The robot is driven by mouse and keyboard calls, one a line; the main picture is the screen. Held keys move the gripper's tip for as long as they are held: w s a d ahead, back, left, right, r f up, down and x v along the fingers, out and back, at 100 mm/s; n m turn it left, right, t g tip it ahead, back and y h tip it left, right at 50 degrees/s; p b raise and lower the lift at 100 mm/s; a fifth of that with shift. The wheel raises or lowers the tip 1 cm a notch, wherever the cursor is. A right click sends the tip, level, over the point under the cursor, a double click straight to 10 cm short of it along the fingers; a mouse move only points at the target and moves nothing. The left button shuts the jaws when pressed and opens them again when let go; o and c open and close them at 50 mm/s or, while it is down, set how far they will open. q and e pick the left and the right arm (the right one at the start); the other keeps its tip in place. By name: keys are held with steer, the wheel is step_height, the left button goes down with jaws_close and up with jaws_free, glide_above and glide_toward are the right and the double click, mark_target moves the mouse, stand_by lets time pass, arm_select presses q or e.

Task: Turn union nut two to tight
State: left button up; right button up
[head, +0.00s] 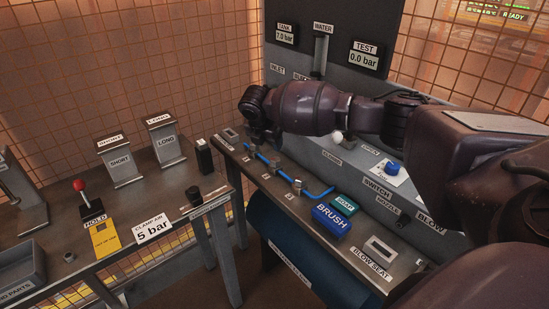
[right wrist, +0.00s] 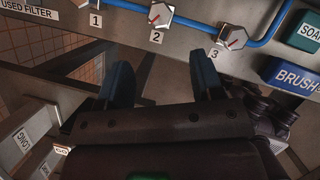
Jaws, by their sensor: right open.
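Union nut two (right wrist: 160,14) is a silver hex nut with a red mark on the blue pipe (right wrist: 190,22), above its label "2" in the right wrist view. Its mark is too small to read exactly. Nut one (right wrist: 82,3) is partly cut off by the top edge, and nut three (right wrist: 232,38) sits to the right. My right gripper (right wrist: 161,65) is open and empty, its blue fingers apart; in the picture, nut two lies beyond the gap between their tips, not between them. In the head view the right gripper (head: 262,136) hangs over the pipe's left part. My left gripper is out of view.
A blue brush block (head: 334,222) and green soap block (head: 345,204) lie right of the pipe. A grey panel with a blue knob (head: 393,167) stands behind. On the left bench are a red-knobbed lever (head: 79,186) and gauge blocks (head: 121,162).

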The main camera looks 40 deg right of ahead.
mark_target(275, 159)
steer(key=b+x, duration=0.1)
steer(key=x, duration=0.4)
steer(key=b+x, duration=0.1)
steer(key=x, duration=0.4)
steer(key=shift+w+d+f, duration=0.15)
steer(key=shift+d, duration=0.2)
steer(key=c, duration=0.9)
